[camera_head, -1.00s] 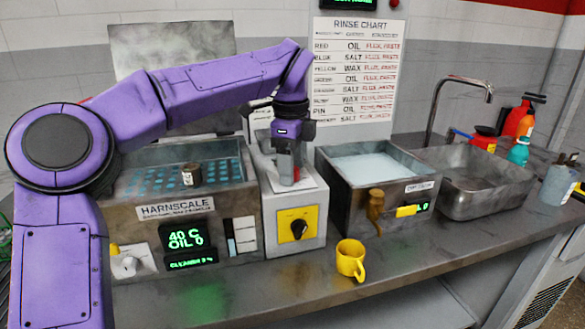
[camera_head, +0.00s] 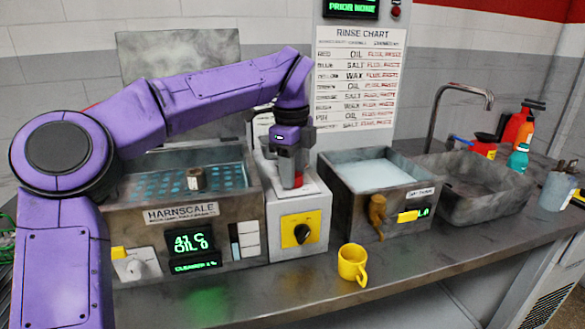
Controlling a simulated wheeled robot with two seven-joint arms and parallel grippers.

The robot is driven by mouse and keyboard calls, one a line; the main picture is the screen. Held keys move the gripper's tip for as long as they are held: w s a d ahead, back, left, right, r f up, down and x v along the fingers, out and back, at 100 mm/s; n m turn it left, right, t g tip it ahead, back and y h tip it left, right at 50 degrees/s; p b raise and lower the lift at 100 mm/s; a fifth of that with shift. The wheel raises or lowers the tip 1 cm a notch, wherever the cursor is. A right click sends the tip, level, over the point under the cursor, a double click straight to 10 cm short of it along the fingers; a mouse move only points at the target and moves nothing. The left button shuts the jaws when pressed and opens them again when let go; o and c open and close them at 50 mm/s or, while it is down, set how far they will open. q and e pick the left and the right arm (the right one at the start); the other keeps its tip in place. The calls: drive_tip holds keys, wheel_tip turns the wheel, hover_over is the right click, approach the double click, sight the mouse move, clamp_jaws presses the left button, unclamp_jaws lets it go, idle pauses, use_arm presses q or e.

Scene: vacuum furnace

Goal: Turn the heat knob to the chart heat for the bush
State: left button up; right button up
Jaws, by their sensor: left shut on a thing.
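A black knob (camera_head: 302,233) on a yellow plate is on the white middle unit (camera_head: 316,219). I cannot tell which is the heat knob. A small brown cylinder (camera_head: 196,179), perhaps the bush, stands on the bath's blue perforated top. The rinse chart (camera_head: 357,78) hangs on the wall; its small print is blurred. My left gripper (camera_head: 294,178) points down over the middle unit, shut on a red piece, its fingertips partly hidden. My right gripper is out of view.
A yellow mug (camera_head: 352,263) stands at the counter's front. A second bath (camera_head: 385,165) with a brown tap and a sink (camera_head: 470,190) are on the right, with bottles beyond. The front counter is mostly clear.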

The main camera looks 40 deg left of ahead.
use_arm(q)
drive_tip(key=m+p, duration=0.1)
drive_tip(key=m, duration=0.3)
drive_tip(key=shift+p, duration=0.4)
drive_tip(key=m+p, duration=0.3)
drive_tip(key=m, duration=0.2)
drive_tip(key=shift+r, duration=0.15)
drive_tip(key=m+p, duration=0.5)
drive_tip(key=m, duration=0.1)
drive_tip(key=shift+w+h, duration=0.1)
drive_tip(key=shift+h, duration=0.2)
drive_tip(key=shift+f+m+g+p, duration=0.2)
drive_tip(key=shift+m+g+p, duration=0.1)
drive_tip(key=shift+m+p, duration=1.05)
drive_tip(key=shift+f+m, duration=0.1)
drive_tip(key=shift+m, duration=0.15)
drive_tip(key=o, duration=1.1)
drive_tip(key=shift+c, duration=0.2)
wheel_tip(320, 180, up, 11)
drive_tip(key=shift+a+f, duration=0.15)
drive_tip(key=shift+a, duration=0.15)
